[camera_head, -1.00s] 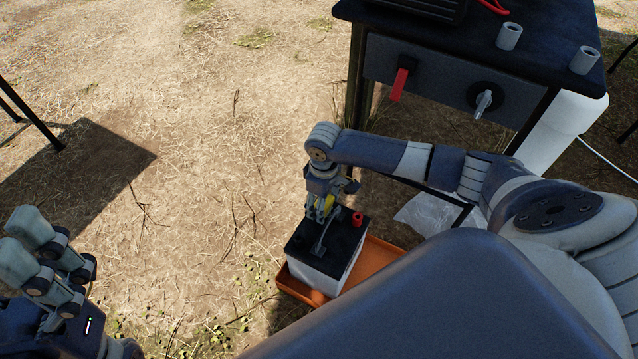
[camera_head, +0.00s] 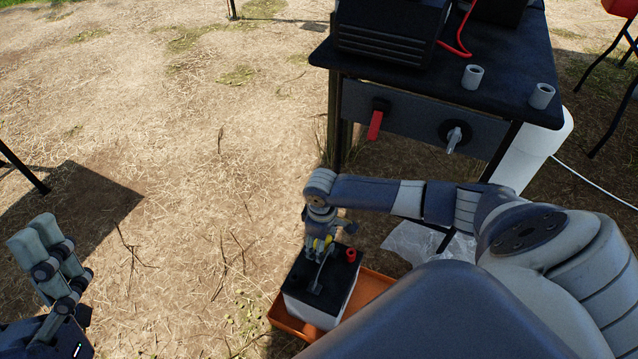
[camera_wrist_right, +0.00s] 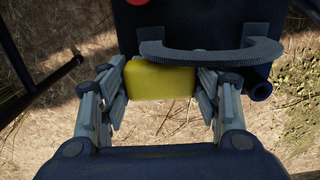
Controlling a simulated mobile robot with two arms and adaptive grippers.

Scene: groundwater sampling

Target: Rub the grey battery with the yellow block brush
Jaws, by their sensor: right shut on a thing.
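The grey battery (camera_head: 318,307) has a black top with a carrying handle and a red terminal cap. It stands in an orange tray. My right gripper (camera_head: 319,247) is over the battery's top. In the right wrist view it is shut on the yellow block brush (camera_wrist_right: 160,81), held between both fingers. The battery's black top (camera_wrist_right: 200,20) and curved handle show just beyond the brush there. The brush's underside is hidden, so I cannot tell whether it touches the battery. My left gripper (camera_head: 40,240) is at the left edge, away from the battery, its fingers seen from the side.
The orange tray (camera_head: 372,291) lies on dry grassy ground. A dark table (camera_head: 420,75) stands behind, with a red switch, a grey tap and two grey cups. A clear plastic bag (camera_head: 412,240) and a white container (camera_head: 535,150) are near it.

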